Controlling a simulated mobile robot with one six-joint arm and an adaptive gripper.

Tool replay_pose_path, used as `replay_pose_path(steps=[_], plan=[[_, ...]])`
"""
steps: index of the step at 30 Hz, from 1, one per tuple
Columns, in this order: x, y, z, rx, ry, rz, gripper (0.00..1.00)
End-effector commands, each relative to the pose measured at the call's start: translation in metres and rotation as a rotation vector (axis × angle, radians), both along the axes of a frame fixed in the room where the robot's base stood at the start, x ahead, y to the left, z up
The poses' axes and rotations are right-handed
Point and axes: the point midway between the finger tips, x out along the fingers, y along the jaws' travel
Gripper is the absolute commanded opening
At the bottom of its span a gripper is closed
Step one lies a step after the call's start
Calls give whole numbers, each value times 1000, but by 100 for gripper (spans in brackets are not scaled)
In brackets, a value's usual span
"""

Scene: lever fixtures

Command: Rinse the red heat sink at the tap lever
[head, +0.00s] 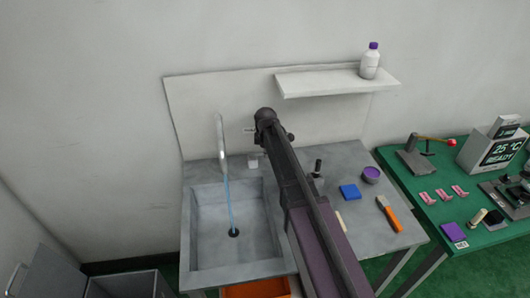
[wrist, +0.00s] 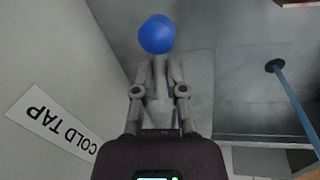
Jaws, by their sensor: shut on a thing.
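My gripper (wrist: 158,72) points at a blue ball-shaped knob (wrist: 157,34) in the wrist view. Its fingers are shut on the tap lever just below this knob. A sign beside it reads COLD TAP (wrist: 52,123). In the head view my arm hides most of the lever and the gripper. The curved tap spout (head: 220,135) stands over the grey sink (head: 205,250). A blue stream of water (head: 229,200) runs from it to the drain; the stream also shows in the wrist view (wrist: 293,100). I cannot make out a red heat sink in either view.
Right of the sink lie a blue block (head: 349,192), a purple bowl (head: 371,174) and an orange-handled tool (head: 389,214). An orange tray (head: 255,289) sits at the sink's front. A shelf (head: 335,82) holds a bottle (head: 370,62). A green table (head: 410,190) stands right.

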Motion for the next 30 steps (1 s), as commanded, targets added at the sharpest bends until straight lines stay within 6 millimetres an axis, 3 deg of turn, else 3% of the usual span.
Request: replay_pose_path(steps=[3, 4, 6, 7, 23, 30], plan=[[1, 1, 0, 11, -2, 0, 0], [2, 1, 0, 11, -2, -1, 25], [2, -1, 0, 11, -2, -3, 46], [2, -2, 0, 11, -2, -4, 50], [2, -6, 1, 8, -1, -8, 50], [2, -7, 16, 7, -1, -9, 50]])
